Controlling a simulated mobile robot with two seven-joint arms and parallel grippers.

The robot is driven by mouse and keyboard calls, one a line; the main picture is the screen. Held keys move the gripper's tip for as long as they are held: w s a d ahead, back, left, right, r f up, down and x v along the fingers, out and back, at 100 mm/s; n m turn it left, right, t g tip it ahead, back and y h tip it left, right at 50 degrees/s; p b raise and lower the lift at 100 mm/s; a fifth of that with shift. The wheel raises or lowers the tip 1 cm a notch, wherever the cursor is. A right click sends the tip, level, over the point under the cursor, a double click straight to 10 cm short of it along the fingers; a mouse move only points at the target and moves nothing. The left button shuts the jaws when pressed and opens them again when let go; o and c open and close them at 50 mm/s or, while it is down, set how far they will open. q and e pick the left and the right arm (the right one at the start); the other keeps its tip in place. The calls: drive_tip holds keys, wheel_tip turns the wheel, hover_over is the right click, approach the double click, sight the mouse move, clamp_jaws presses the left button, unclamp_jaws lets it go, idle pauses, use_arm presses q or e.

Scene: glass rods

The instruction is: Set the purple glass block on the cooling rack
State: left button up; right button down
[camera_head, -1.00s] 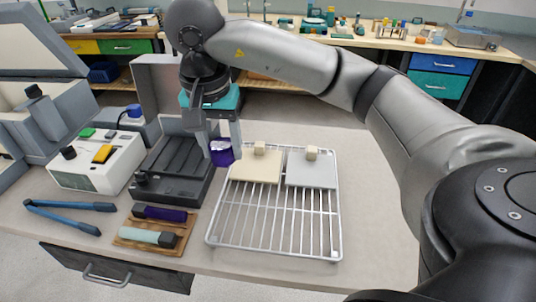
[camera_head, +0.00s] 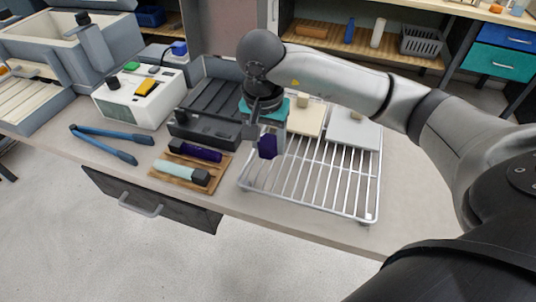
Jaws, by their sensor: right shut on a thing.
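The purple glass block (camera_head: 267,147) is a small dark purple piece held in my right gripper (camera_head: 266,135). The gripper is shut on it and points down, over the left edge of the cooling rack (camera_head: 309,178). The rack is a silver wire grid on the table. I cannot tell whether the block touches the wires or is just above them. My left gripper is not in view.
A beige plate (camera_head: 309,122) and a pale grey plate (camera_head: 352,131) lie on the rack's far part. Left are a wooden tray (camera_head: 166,181) with purple and mint rods, blue tongs (camera_head: 104,138), a white control box (camera_head: 139,99) and an open dark case (camera_head: 200,128). The rack's front is bare.

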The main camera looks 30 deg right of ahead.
sight(267, 153)
wheel_tip(267, 153, down, 4)
drive_tip(key=shift+f+b, duration=0.1)
drive_tip(key=shift+b, duration=0.2)
drive_tip(key=shift+f, duration=0.15)
drive_tip(key=shift+c, duration=1.1)
unclamp_jaws()
drive_tip(key=shift+r, duration=0.4)
drive_tip(key=r, duration=0.3)
drive_tip(key=a+r+p, duration=0.1)
drive_tip(key=r, duration=0.3)
drive_tip(key=s+r, duration=0.1)
drive_tip(key=r, duration=0.3)
drive_tip(key=shift+s+a+r+p, duration=0.1)
drive_tip(key=shift+a+r+p, duration=0.15)
drive_tip(key=shift+p, duration=0.1)
